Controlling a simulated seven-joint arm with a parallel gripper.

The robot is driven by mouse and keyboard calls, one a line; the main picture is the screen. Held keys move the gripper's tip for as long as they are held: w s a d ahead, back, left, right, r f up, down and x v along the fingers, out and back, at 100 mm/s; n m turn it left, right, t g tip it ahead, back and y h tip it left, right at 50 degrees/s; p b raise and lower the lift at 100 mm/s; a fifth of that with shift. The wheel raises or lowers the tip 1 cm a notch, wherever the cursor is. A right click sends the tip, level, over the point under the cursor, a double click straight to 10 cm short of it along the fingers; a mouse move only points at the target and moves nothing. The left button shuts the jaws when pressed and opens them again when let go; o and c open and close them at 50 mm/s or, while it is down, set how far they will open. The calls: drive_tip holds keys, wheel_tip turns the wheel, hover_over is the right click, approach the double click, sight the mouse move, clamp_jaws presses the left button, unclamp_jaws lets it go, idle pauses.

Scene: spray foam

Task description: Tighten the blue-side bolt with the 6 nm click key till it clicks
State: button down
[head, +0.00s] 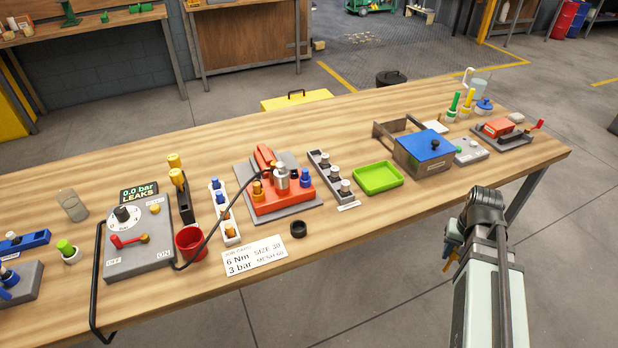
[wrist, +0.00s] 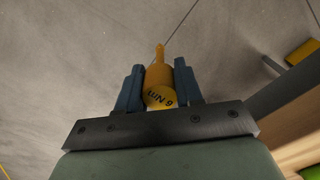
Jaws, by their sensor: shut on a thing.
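My gripper (wrist: 158,90) is shut on an orange-yellow key (wrist: 160,75) marked 6 Nm, its narrow tip pointing away from the jaws. In the head view my gripper (head: 454,240) and the key (head: 451,262) are past the table's front edge, over the floor and well apart from the fixture. The red fixture (head: 290,201) stands on a grey plate mid-table. A blue bolt head (head: 305,178) is on its right and an orange one (head: 257,190) on its left. A metal cylinder (head: 281,180) stands between them.
A job card (head: 254,256) reading 6 Nm, 3 bar lies in front of the fixture beside a black ring (head: 298,229). A green tray (head: 378,178) and a blue-lidded box (head: 424,153) stand to the right. A black hose (head: 212,232) runs left from the fixture.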

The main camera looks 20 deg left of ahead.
drive_tip(key=w+a+r, duration=0.4)
drive_tip(key=w+r, duration=0.2)
drive_tip(key=r, duration=0.5)
drive_tip(key=w+a+r, duration=0.3)
drive_tip(key=w+r, duration=0.3)
drive_tip(key=r, duration=0.5)
drive_tip(key=s+a+r+n, duration=0.1)
drive_tip(key=a+n, duration=0.4)
drive_tip(key=a, duration=0.9)
drive_tip(key=s+a+r+n, duration=0.2)
drive_tip(key=s+a+n, duration=0.2)
drive_tip(key=a, duration=1)
drive_tip(key=s+a+r+n, duration=0.2)
drive_tip(key=a+n, duration=0.4)
drive_tip(key=a, duration=0.8)
drive_tip(key=shift+s, duration=0.5)
drive_tip(key=shift+d, duration=0.1)
drive_tip(key=shift+f, duration=0.1)
